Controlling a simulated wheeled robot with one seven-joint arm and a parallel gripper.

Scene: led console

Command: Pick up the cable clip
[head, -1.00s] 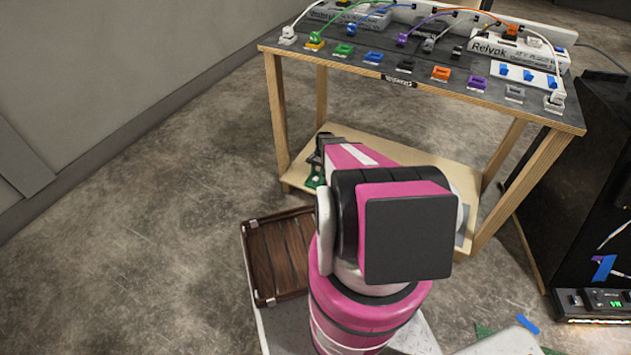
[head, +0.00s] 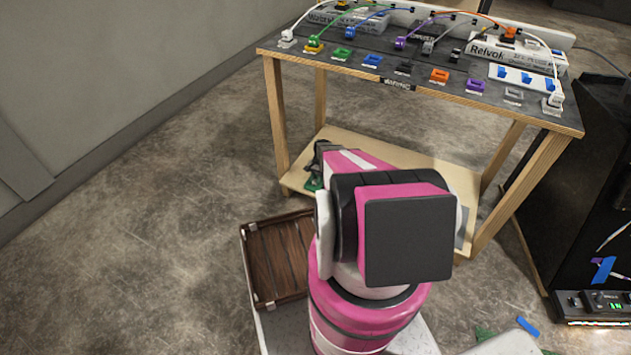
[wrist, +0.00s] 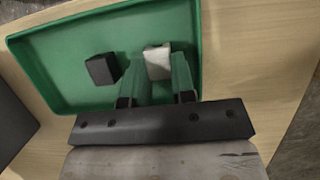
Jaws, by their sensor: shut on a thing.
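In the wrist view a small pale grey block (wrist: 158,61), which I take to be the cable clip, sits between the fingertips of my gripper (wrist: 157,72). The gripper is shut on it. A small black block (wrist: 102,69) lies to the left, apart from the fingers. Both show against a green tray (wrist: 60,60) on a light wooden surface; I cannot tell whether the clip touches the tray floor. In the head view my gripper (head: 317,168) is at the left end of the table's lower shelf, mostly hidden by my arm, with a bit of green visible beside it.
The wooden lower shelf (head: 415,160) lies below a dark tabletop (head: 375,66) bearing several coloured clips and cables. A table leg (head: 275,120) stands close left of my gripper. A brown slatted crate (head: 278,262) is in front. Floor on the left is clear.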

